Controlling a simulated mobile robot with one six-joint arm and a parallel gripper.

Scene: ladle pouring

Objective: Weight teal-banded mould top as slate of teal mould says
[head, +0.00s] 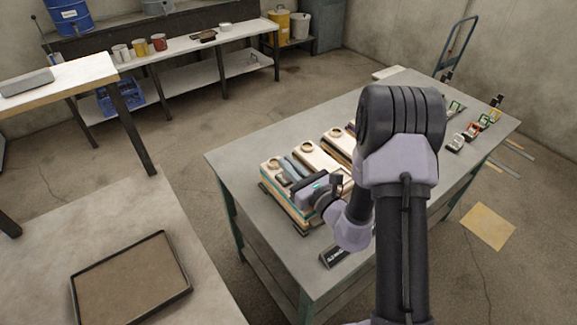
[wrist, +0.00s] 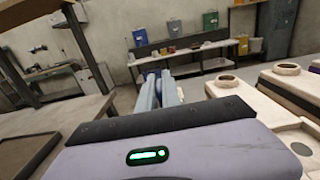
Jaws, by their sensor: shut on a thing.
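The teal-banded mould (head: 268,190) is the nearest in a row of pale-topped moulds on the grey table. A round ring (head: 274,163) stands on its far end. My gripper (head: 288,167) is low over this mould's top, with its two blue-grey fingers close together. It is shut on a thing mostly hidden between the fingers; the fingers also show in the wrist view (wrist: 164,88). I cannot tell whether the held thing touches the mould. A dark slate (head: 334,256) with white marks, too small to read, stands at the table's near edge by this mould.
Several small coloured-frame items (head: 470,130) stand at the table's far right. My arm hides the table's middle. An empty tray (head: 130,280) lies on another surface at lower left.

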